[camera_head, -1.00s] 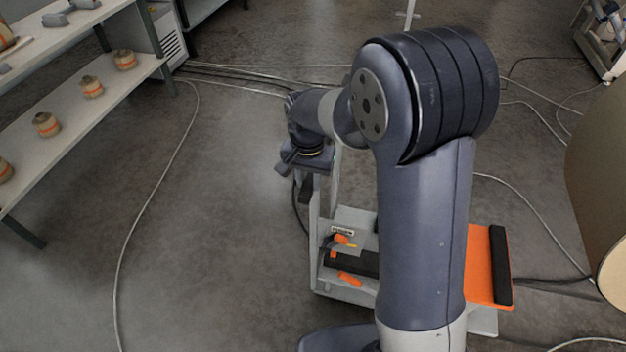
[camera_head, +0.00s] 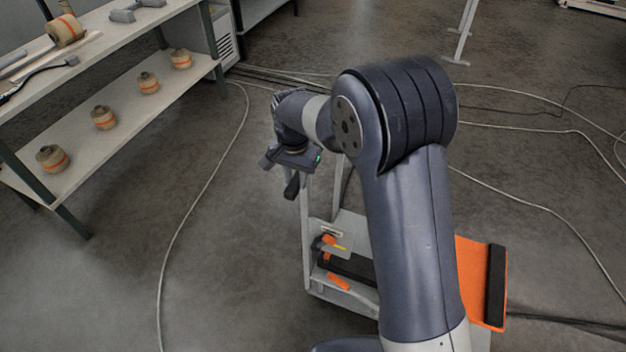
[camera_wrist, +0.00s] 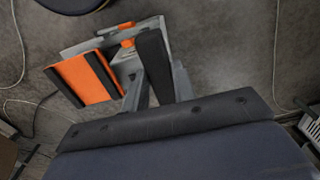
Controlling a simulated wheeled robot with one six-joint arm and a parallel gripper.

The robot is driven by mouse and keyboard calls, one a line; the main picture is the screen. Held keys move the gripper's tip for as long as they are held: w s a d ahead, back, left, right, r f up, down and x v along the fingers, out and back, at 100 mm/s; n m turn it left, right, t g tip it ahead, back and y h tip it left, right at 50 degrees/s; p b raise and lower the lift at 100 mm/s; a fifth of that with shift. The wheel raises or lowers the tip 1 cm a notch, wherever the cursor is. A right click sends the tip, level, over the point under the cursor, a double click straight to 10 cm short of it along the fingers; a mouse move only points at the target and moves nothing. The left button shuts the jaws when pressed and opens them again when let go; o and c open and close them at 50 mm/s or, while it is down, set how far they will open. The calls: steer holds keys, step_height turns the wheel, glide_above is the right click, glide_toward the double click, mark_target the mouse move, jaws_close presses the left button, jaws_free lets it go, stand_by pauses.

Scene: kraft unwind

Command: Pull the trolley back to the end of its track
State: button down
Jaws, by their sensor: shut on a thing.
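The trolley (camera_head: 318,285) is a low grey frame with an orange bed (camera_head: 468,275) edged by a black pad. It stands on the floor below my arm, and my arm hides its middle. A grey upright frame (camera_head: 306,215) rises at its left side. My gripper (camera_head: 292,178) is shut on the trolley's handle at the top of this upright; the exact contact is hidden. The wrist view shows the trolley's orange bed (camera_wrist: 86,79) with black strips and a black bar (camera_wrist: 154,66) over grey posts. The track cannot be made out.
A shelf (camera_head: 110,135) with several tan rolls stands at the left. A pale cable (camera_head: 190,215) curves over the floor between shelf and trolley. More cables (camera_head: 545,210) lie at the right. A white stand (camera_head: 463,35) is at the back.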

steer(key=shift+w+a+r, duration=0.1)
steer(key=shift+w+a, duration=0.2)
steer(key=shift+a, duration=0.6)
steer(key=shift+w+a, duration=0.3)
steer(key=shift+a, duration=0.55)
steer(key=c, duration=1.1)
jaws_free()
steer(key=shift+a, duration=0.15)
steer(key=shift+c, duration=0.2)
step_height(320, 180, up, 11)
steer(key=shift+b, duration=0.35)
steer(key=shift+f, duration=0.2)
